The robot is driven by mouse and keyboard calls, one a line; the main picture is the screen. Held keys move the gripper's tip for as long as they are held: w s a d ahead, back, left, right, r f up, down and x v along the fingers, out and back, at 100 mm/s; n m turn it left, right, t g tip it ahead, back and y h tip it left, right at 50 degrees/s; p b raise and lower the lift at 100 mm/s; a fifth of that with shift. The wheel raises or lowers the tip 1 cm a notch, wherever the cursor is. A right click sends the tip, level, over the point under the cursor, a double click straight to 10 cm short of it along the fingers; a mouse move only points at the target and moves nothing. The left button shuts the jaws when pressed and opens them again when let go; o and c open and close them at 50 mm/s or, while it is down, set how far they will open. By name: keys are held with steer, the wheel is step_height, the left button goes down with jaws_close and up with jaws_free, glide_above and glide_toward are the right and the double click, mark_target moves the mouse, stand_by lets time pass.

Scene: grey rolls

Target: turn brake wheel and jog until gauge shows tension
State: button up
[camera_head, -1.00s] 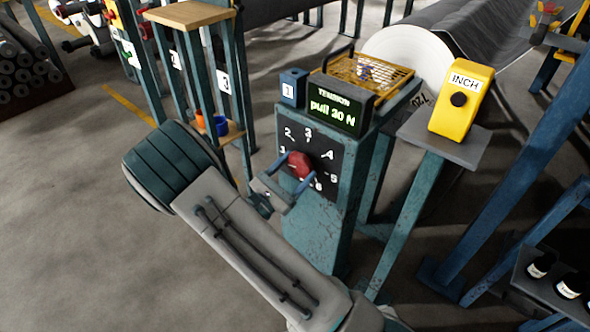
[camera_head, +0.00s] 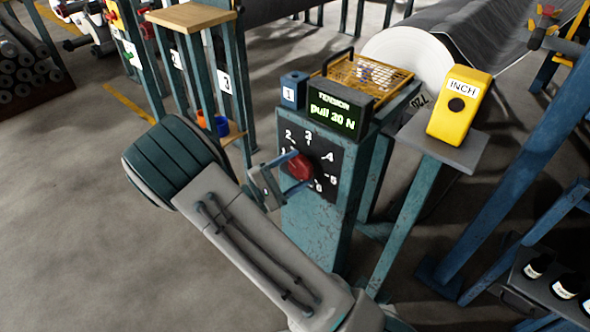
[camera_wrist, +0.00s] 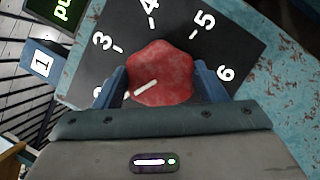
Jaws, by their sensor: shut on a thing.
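The brake wheel, a red knob (camera_head: 300,167), sits on a dark dial plate (camera_head: 325,158) numbered 1 to 6 on a teal post. My gripper (camera_head: 292,173) is shut on the knob, with a blue finger on each side. In the wrist view the knob (camera_wrist: 165,72) lies between the fingers of the gripper (camera_wrist: 163,84); its white mark points lower left, toward the partly hidden low numbers. The tension gauge (camera_head: 335,110) above the dial has green text that seems to read "pull 20 N". The yellow INCH box (camera_head: 458,112) with a black button stands at the right.
A yellow mesh tray (camera_head: 365,80) lies behind the gauge, near a large grey roll (camera_head: 408,58). A blue box marked 1 (camera_head: 292,90) is beside the gauge. A shelf with black-capped bottles (camera_head: 562,288) is at the lower right. The floor at left is clear.

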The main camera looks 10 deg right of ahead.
steer(key=m+g+y, duration=0.1)
steer(key=m, duration=0.2)
steer(key=m+g+y, duration=0.1)
steer(key=m, duration=0.2)
steer(key=shift+m+b, duration=0.3)
steer(key=shift+m, duration=0.1)
steer(key=m+y+b, duration=0.2)
steer(key=m, duration=0.2)
steer(key=shift+r+m, duration=0.15)
steer(key=shift+m, duration=0.15)
steer(key=o, duration=1)
steer(key=p+v, duration=0.1)
steer(key=v, duration=0.6)
steer(key=p+v, duration=0.2)
steer(key=v, duration=0.5)
steer(key=shift+s+d+r, duration=0.15)
steer(key=shift+r, duration=0.05)
